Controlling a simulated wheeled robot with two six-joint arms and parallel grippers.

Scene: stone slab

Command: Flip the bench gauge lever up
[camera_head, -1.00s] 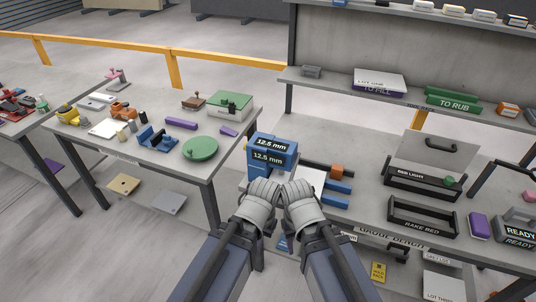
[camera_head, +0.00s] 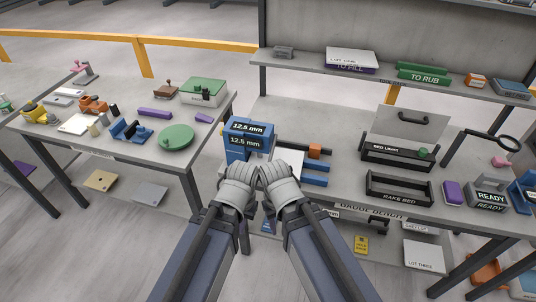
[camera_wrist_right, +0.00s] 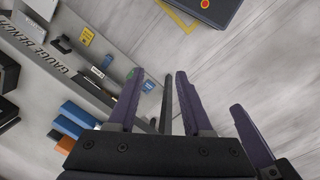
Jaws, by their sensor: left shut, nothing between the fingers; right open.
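The bench gauge (camera_head: 247,142) is a blue block with two "12.5 mm" labels at the left end of the gauge bench. A white plate (camera_head: 289,166), blue bars (camera_head: 314,174) and a small orange block (camera_head: 315,151) sit just right of it. I cannot make out which part is the lever. My left gripper (camera_head: 243,169) is shut and empty, in front of the gauge's lower part in the picture. My right gripper (camera_head: 271,170) is close beside it. Its fingers stand apart and empty in the right wrist view (camera_wrist_right: 158,80). Contact with the gauge cannot be seen.
The rake bed (camera_head: 398,190), a box marked red light (camera_head: 398,153) and a purple block (camera_head: 453,192) stand farther right on the bench. A shelf (camera_head: 300,69) runs above. A side table (camera_head: 120,150) with a green disc (camera_head: 176,137) stands left, across a gap.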

